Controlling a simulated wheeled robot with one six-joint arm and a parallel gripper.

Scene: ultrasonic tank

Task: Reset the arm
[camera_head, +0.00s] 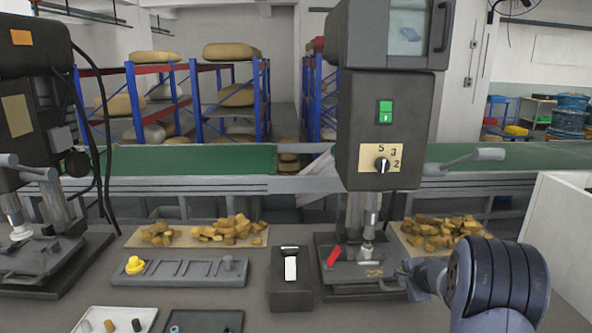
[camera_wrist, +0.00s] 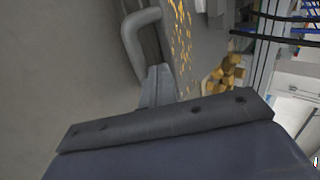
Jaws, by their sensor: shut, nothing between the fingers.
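My arm comes in at the lower right of the head view, with a dark rounded joint in front of the workbench (camera_head: 205,295). In the wrist view my gripper (camera_wrist: 158,84) shows as narrow grey fingers beyond a dark bar; they are together with nothing between them. In the head view its fingertips are hard to make out beside the right-hand machine (camera_head: 352,135), near that machine's base.
A grey slotted rack (camera_head: 178,281) holds a yellow piece (camera_head: 134,265). A dark block (camera_head: 290,293), a white tray (camera_head: 92,316) and brown chunks (camera_head: 227,231) are on the bench. Another machine (camera_head: 22,120) stands left. A white partition (camera_head: 562,235) is right of my arm.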

